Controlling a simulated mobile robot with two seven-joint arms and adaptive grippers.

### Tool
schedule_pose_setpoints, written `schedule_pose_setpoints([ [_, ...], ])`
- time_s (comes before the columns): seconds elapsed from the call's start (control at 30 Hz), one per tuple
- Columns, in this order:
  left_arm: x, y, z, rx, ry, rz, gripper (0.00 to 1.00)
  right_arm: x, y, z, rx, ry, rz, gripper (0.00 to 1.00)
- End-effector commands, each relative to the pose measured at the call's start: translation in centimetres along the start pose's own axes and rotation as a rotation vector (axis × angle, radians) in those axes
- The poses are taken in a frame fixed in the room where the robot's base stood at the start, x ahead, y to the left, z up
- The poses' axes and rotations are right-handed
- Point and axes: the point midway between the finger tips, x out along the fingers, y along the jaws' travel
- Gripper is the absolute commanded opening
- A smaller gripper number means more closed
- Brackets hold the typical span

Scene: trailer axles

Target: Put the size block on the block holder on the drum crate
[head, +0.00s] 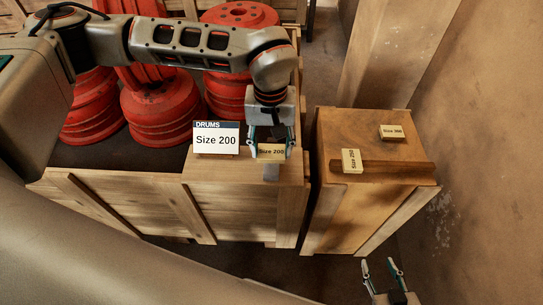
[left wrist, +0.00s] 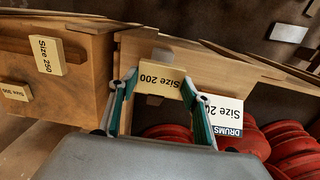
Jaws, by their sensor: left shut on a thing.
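The size block, pale wood marked "Size 200" (head: 271,153), is at the front edge of the drum crate (head: 185,215). It also shows in the left wrist view (left wrist: 162,77). My left gripper (head: 271,147) is shut on it, one finger at each side; its fingers also show in the left wrist view (left wrist: 159,84). A small grey piece, perhaps the block holder (head: 270,173), shows just below the block on the crate front. I cannot tell whether the block touches it. My right gripper (head: 383,272) is open and empty at the lower right.
A "DRUMS Size 200" sign (head: 216,140) stands left of the block. Red drums (head: 158,110) fill the crate behind. A smaller wooden crate (head: 365,190) at right bears blocks marked "Size 250" (head: 351,161) and "Size 300" (head: 393,132). Floor shows between crate and wall.

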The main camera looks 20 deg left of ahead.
Motion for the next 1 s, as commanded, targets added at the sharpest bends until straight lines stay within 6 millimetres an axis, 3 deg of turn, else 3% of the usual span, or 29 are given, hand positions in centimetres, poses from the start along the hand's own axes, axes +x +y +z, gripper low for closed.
schedule_pose_setpoints([
  [0.3,4.0,-0.1,0.1,0.0,-0.003,-0.001,0.3,0.1,-0.1,0.5,-0.003,-0.005,-0.001,0.4],
  [0.7,4.4,0.0,0.0,0.001,0.0,0.0,0.3,-0.1,-0.2,0.8,-0.002,-0.01,-0.002,0.4],
  [0.73,4.5,0.0,0.0,0.001,0.0,0.0,0.5,-0.1,-0.2,0.8,-0.002,-0.011,-0.002,0.4],
  [0.8,4.4,0.0,0.0,0.001,0.001,0.0,0.65,-0.1,-0.3,0.9,-0.002,-0.012,-0.003,0.4],
  [1.0,4.4,0.0,0.0,0.001,0.0,0.0,0.65,-0.1,-0.2,0.9,-0.002,-0.012,-0.002,0.4],
])
